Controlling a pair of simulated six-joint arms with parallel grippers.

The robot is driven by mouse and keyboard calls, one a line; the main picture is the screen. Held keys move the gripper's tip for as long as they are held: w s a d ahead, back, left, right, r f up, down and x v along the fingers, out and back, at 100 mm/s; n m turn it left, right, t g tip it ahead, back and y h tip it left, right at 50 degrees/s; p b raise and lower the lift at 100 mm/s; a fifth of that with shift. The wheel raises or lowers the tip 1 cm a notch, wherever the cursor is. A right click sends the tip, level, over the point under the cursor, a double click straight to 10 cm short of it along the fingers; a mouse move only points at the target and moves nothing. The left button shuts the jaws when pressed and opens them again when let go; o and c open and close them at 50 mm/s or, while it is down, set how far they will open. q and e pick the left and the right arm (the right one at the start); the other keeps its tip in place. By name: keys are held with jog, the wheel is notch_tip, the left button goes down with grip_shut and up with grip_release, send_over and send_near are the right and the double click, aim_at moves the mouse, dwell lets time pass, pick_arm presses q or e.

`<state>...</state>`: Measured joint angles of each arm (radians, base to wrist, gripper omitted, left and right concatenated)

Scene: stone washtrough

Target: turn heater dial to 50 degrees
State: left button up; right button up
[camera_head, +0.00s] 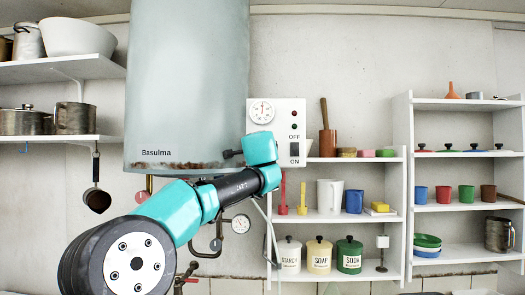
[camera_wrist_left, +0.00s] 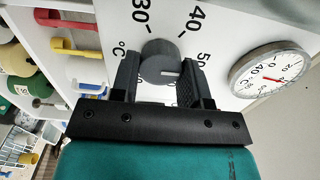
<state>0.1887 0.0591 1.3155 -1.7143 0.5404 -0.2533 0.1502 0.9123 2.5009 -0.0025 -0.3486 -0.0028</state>
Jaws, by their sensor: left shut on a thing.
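The heater dial (camera_wrist_left: 158,60) is a grey round knob on a white panel in the left wrist view. The numerals 30, 40 and 50 show around it. Its white pointer line points right, just below the 50 numeral; the exact mark is partly hidden by a finger. My left gripper (camera_wrist_left: 160,80) is shut on the dial, one dark finger on each side. In the head view, the left arm reaches the white control panel (camera_head: 291,152) and hides the dial. The heater tank (camera_head: 188,75) stands left of the panel. My right gripper is not in view.
A round thermometer gauge (camera_head: 262,111) sits on the panel, beside an OFF/ON switch (camera_head: 295,150). It also shows right of the dial in the left wrist view (camera_wrist_left: 270,75). Shelves with mugs and jars (camera_head: 350,254) stand to the right. Another gauge (camera_head: 241,223) hangs below.

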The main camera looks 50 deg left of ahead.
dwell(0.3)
pick_arm(q)
jog(key=o, duration=0.9)
jog(key=shift+o, duration=0.2)
jog(key=v, duration=1.7)
jog(key=shift+s+d+r, duration=0.1)
jog(key=shift+s+d, duration=0.05)
